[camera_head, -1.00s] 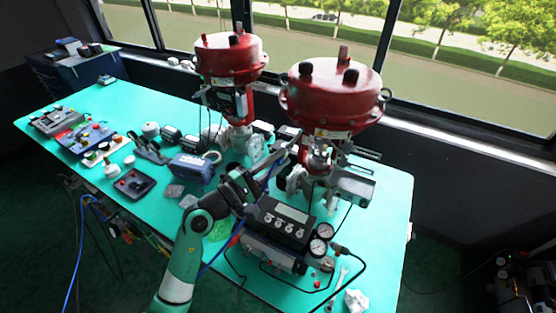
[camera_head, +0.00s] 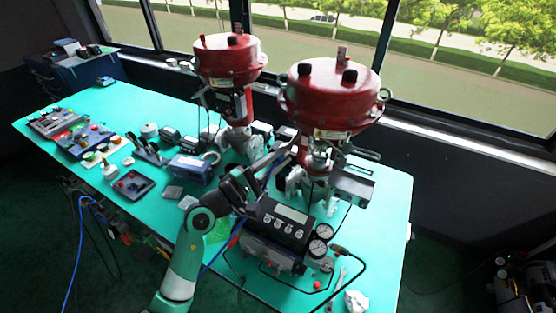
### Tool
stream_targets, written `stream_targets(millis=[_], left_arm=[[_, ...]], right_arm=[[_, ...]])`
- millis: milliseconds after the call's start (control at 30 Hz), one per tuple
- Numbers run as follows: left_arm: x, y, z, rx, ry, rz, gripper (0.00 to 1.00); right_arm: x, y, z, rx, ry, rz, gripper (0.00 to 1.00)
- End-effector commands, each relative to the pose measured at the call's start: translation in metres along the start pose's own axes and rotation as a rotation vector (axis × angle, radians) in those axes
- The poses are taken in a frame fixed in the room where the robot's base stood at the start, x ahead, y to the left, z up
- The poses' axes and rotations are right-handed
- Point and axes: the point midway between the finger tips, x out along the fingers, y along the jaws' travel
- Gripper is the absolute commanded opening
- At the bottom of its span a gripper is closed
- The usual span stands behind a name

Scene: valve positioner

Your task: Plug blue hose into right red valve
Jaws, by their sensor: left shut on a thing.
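The right red valve (camera_head: 331,95) stands upright at the right of the table, with a metal body and bracket below its red head. My left gripper (camera_head: 276,160) reaches in from the lower left and is beside the lower left part of this valve. It is shut on the blue hose (camera_head: 228,243), which runs down from the gripper along my arm toward the table's front edge. The hose end near the valve is too small and partly hidden, so I cannot tell whether it touches. My right gripper is not in view.
A black positioner with gauges (camera_head: 286,225) sits just in front of the right valve. Another red valve (camera_head: 229,62) stands to the left. A blue-grey box (camera_head: 190,168) and control panels (camera_head: 82,139) lie further left. Bare tabletop (camera_head: 385,235) shows at the right.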

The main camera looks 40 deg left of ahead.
Motion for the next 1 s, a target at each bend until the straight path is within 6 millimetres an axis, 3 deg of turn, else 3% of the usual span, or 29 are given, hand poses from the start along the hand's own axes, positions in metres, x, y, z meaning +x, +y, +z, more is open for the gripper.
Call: stream_targets(millis=[167,200,367,733,867,1000], left_arm=[[0.003,0.000,-0.001,0.001,-0.001,0.001,0.00],[0.003,0.001,-0.001,0.001,-0.001,0.001,0.30],[0.003,0.000,-0.001,0.000,0.000,0.001,0.58],[-0.003,0.000,-0.002,0.000,0.001,-0.001,0.59],[-0.023,0.001,-0.002,0.000,0.003,0.000,0.59],[-0.057,0.000,-0.002,0.000,0.004,0.000,0.59]], right_arm=[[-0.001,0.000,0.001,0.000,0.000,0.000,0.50],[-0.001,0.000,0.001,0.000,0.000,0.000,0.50],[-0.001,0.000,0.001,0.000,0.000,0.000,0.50],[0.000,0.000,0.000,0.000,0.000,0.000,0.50],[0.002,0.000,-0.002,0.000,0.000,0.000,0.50],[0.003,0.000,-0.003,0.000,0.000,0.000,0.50]])
